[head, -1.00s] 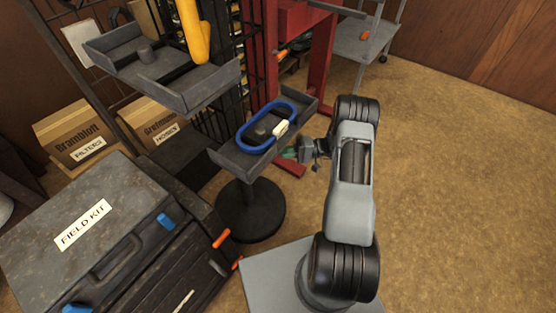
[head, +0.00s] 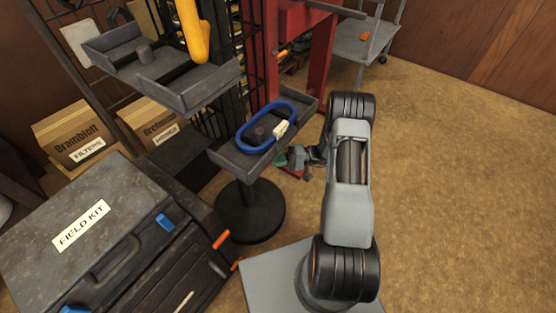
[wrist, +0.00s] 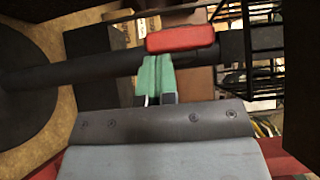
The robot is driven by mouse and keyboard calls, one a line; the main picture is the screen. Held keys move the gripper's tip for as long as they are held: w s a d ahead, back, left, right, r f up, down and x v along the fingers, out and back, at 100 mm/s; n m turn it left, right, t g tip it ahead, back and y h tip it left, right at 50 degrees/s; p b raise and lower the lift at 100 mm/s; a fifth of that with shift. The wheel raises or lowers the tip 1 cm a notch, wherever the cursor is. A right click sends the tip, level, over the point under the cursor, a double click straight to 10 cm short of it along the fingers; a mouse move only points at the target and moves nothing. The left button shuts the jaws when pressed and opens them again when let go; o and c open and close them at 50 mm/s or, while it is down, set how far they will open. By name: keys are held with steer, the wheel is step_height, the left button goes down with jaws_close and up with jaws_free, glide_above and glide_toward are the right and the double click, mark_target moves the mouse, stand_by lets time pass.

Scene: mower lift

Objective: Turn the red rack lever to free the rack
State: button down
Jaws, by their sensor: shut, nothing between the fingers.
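The red lever (wrist: 180,38) shows in the wrist view as a short, rounded red block, lying across the dark post just ahead of my fingertips. My gripper (wrist: 154,62) has green fingers, closed together and empty. Its tips are at or very near the lever's near edge; I cannot tell whether they touch. In the head view my gripper (head: 288,160) is low beside the right side of the dark tray stand, partly behind my wrist. I cannot make out the lever in the head view.
The dark tray (head: 230,155) holds a blue ring (head: 245,143) with a pale tag, close above my gripper. Its post stands on a round base (head: 250,212). A field kit case (head: 110,235) sits at left, a red frame (head: 318,60) behind. Floor at right is clear.

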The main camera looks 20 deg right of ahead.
steer(key=shift+s+a+f+b, duration=0.25)
steer(key=shift+f+b, duration=0.25)
steer(key=shift+b, duration=0.2)
stand_by(0.3)
steer(key=shift+s+a+f+b, duration=0.25)
steer(key=shift+s+a+b, duration=0.25)
steer(key=shift+a+b, duration=0.25)
steer(key=shift+s+a+f+b, duration=0.25)
steer(key=shift+s+a+b, duration=0.25)
steer(key=shift+a+b, duration=0.2)
stand_by(1.0)
